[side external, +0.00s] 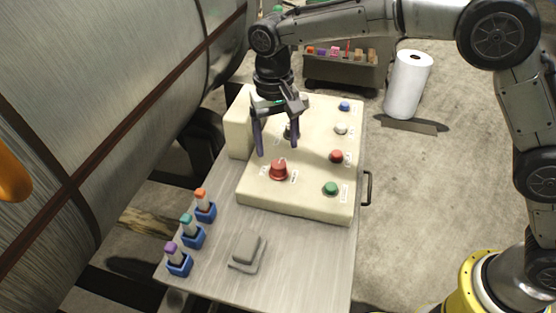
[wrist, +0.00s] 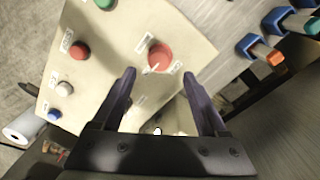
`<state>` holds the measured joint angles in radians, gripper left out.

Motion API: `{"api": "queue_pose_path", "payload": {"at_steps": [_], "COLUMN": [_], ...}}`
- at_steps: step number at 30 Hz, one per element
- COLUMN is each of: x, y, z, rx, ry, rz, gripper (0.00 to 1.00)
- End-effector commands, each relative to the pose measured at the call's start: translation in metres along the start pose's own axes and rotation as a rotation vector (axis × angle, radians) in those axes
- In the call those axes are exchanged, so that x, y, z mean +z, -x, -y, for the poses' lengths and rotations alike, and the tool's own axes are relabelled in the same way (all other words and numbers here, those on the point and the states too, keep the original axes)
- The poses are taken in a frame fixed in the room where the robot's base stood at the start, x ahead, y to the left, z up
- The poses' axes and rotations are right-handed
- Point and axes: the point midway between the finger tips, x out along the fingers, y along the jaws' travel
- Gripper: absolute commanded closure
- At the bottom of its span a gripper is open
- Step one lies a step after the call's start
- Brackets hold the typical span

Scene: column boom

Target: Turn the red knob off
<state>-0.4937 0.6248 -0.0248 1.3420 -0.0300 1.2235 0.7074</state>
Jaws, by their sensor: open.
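The red knob (side external: 279,170) sits on the front left of the cream control panel (side external: 310,200), with small labels beside it. In the wrist view the red knob (wrist: 159,57) lies ahead of the fingertips, with a white pointer mark on it. My gripper (side external: 276,152) is open, its two dark purple fingers pointing down just above and behind the knob. In the wrist view my gripper (wrist: 160,80) shows nothing between its fingers, and the knob is beyond them. No contact with the knob is visible.
A smaller red button (side external: 336,156), a green button (side external: 330,188), a white button (side external: 341,128) and a blue button (side external: 344,106) line the panel's right side. Several blue holders with coloured tops (side external: 193,238) and a grey block (side external: 247,250) stand on the metal table (side external: 215,270).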

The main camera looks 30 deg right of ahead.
Motion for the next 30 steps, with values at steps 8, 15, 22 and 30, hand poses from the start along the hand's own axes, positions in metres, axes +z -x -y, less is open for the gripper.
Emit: {"api": "queue_pose_path", "payload": {"at_steps": [8, 15, 22, 30], "x": [0.0, 0.0, 0.0, 0.0], "y": [-0.047, -0.062, -0.063, -0.063], "z": [-0.001, -0.001, 0.0, 0.0], "rx": [0.002, 0.0, 0.0, 0.0], "ry": [-0.001, -0.001, -0.001, -0.001], "rz": [0.002, 0.0, 0.0, 0.0], "gripper": [0.24, 0.24, 0.24, 0.66]}}
